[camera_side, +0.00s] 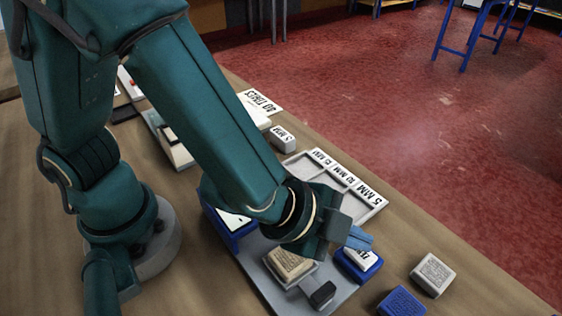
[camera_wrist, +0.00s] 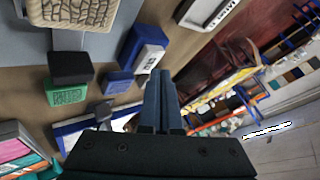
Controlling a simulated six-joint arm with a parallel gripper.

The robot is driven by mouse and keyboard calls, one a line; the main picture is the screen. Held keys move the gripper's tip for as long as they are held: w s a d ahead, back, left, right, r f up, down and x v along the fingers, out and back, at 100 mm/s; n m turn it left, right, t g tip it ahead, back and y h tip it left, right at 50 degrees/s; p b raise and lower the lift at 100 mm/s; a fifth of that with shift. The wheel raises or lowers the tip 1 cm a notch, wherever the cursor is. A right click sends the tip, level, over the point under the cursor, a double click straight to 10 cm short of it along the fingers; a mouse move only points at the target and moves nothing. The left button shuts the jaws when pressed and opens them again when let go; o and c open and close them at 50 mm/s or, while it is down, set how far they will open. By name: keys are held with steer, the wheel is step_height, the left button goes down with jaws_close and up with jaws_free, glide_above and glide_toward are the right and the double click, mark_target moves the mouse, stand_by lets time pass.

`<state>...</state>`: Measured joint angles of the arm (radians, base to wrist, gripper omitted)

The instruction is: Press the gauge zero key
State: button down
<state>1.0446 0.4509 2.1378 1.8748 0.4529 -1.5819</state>
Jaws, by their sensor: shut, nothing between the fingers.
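My gripper (camera_side: 358,240) is shut and empty, its blue fingers angled down over the grey plate (camera_side: 258,262). Its fingers also show in the wrist view (camera_wrist: 161,100). Close beside the fingertips in the side view is a blue block with a white lettered top (camera_side: 362,258); I cannot tell whether they touch. On the plate lie a beige textured block (camera_side: 290,263) and a dark block (camera_side: 322,294). The beige block (camera_wrist: 72,10) and dark block (camera_wrist: 70,66) show at upper left in the wrist view. No part is clearly readable as the gauge zero key.
A grey tray (camera_side: 297,163) with millimetre labels lies behind the plate. A blue block (camera_side: 402,302) and a pale block (camera_side: 432,273) stand at front right. A small labelled block (camera_side: 283,138) and a printed card (camera_side: 260,103) lie farther back.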

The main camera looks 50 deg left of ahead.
mark_target(352, 252)
steer(key=shift+f, duration=0.6)
stand_by(0.6)
steer(key=shift+r, duration=0.9)
steer(key=shift+r, duration=2.5)
